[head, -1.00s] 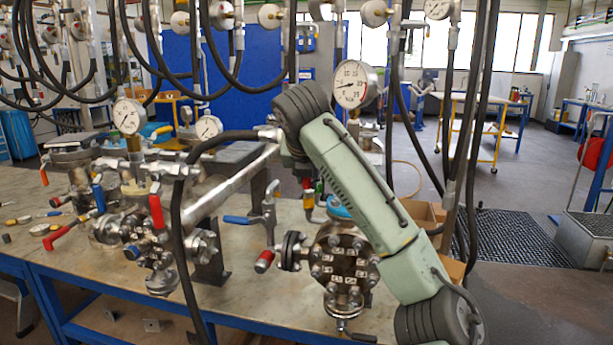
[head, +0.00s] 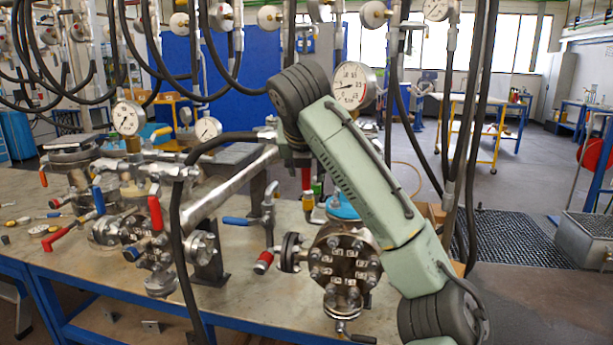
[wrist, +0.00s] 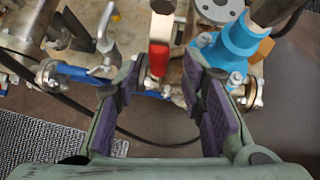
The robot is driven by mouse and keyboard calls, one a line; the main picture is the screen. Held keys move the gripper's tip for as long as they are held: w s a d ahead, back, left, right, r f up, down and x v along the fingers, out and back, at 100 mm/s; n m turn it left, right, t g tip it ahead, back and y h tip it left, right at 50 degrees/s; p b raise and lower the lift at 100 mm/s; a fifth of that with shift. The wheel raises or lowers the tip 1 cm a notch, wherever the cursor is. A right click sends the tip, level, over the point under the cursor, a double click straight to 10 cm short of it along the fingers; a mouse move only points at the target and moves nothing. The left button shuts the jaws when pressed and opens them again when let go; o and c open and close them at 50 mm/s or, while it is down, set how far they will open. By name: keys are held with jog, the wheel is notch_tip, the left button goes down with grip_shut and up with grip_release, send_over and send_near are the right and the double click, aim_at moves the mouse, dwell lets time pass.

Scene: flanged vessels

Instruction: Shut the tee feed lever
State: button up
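In the wrist view a red lever handle (wrist: 158,50) stands upright between the fingers of my gripper (wrist: 164,78). The fingers have purple pads and are open, with a visible gap on each side of the handle. Whether this is the tee feed lever is not marked. In the head view my arm hides the gripper. A red handle (head: 307,180) shows beside the arm there, partly covered; I cannot tell for sure that it is the same one. Other levers in the head view are a red one (head: 155,213) and a blue one (head: 237,221).
A blue fitting (wrist: 232,40) stands close to the right finger in the wrist view. A round bolted flange vessel (head: 343,262) sits at the front of the bench. Black hoses (head: 178,250) hang across the left side. Pressure gauges (head: 352,86) stand around the arm.

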jog(key=v, duration=0.7)
jog(key=shift+s+r, duration=0.2)
jog(key=shift+s, duration=0.05)
dwell(0.9)
